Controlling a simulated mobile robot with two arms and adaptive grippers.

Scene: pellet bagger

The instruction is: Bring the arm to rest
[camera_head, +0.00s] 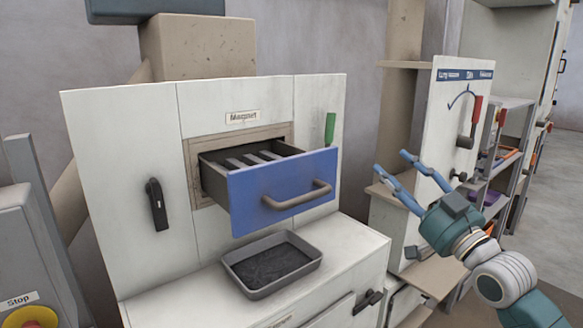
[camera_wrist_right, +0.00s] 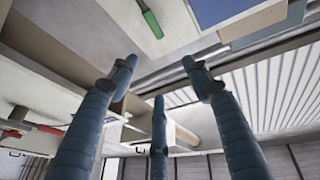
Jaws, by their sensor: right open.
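My right gripper (camera_head: 394,178) is open and empty, with its blue fingers spread in the air to the right of the open blue-fronted drawer (camera_head: 245,200). In the right wrist view its fingers (camera_wrist_right: 160,85) are spread apart with nothing between them. My left gripper is not in view.
The drawer juts out from the white cabinet marked Magnet (camera_head: 120,130), with dark bars inside. A grey tray (camera_head: 262,290) holding dark material sits below it. A green handle (camera_head: 330,129) is on the cabinet. A panel with a red lever (camera_head: 476,110) and shelves stand at right.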

